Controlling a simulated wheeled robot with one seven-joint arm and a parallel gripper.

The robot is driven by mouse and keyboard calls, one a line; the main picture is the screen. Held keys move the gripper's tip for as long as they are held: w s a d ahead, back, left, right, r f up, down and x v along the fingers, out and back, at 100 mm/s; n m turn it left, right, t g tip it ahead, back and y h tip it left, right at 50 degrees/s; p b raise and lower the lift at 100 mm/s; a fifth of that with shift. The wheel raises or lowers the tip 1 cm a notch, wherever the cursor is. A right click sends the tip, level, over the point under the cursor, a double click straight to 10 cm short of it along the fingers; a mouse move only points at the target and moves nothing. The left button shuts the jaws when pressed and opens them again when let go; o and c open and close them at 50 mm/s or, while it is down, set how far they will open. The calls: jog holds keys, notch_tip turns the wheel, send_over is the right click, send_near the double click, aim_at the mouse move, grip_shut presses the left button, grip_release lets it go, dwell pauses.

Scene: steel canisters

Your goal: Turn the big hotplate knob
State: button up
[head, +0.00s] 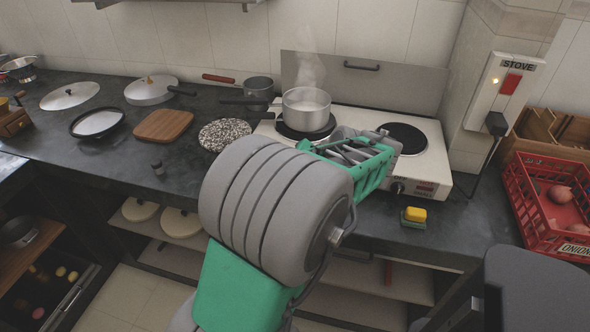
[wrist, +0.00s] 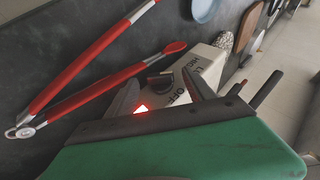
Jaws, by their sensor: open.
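The white hotplate (head: 432,165) stands at the back right of the counter, with a steaming pot (head: 306,108) on its left burner and a bare right burner (head: 403,138). My gripper (head: 368,158) reaches over the front of the hotplate and hides part of its front panel. One dark knob (head: 397,188) shows at the right of that panel. In the wrist view a dark knob (wrist: 160,80) lies between the spread fingers of my gripper (wrist: 160,76), beside printed OFF and HIGH marks. I cannot tell whether the fingers touch it. A red light (wrist: 141,109) glows near one finger.
Red-handled tongs (wrist: 90,72) lie on the dark counter close to the hotplate in the wrist view. A yellow-green sponge (head: 414,215) lies at the counter's front. A red crate (head: 528,205) stands at the right. A speckled round board (head: 224,134) lies left of the hotplate.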

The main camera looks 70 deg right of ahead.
jog(key=p+v, duration=0.1)
jog(key=v, duration=0.6)
jog(key=shift+s+r, duration=0.3)
jog(key=shift+a, duration=0.1)
jog(key=shift+c, duration=0.2)
